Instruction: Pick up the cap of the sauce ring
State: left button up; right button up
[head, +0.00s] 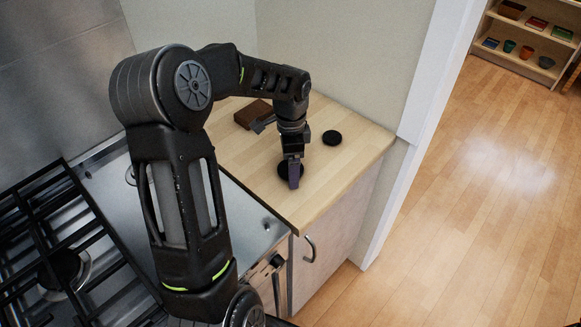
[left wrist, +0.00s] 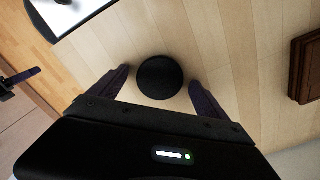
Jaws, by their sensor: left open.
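A round black cap (head: 283,171) lies flat on the wooden counter, partly hidden by my left gripper in the head view. In the left wrist view the same cap (left wrist: 160,77) lies between the two fingers, with a gap on each side. My left gripper (head: 294,184) points down over it and is open; its fingers (left wrist: 158,88) also show in the left wrist view. A second round black disc (head: 332,137) lies on the counter to the right and farther back. I cannot tell from looks which disc belongs to the sauce ring.
A brown wooden block (head: 253,114) lies at the back of the counter (head: 228,150). The steel hob with black grates (head: 62,240) is at the left. A dark purple-tipped part (left wrist: 20,78), likely my right gripper, shows at the left wrist view's edge.

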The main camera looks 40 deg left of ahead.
dwell(0.5)
pick_arm(q)
jog(key=c, duration=1.5)
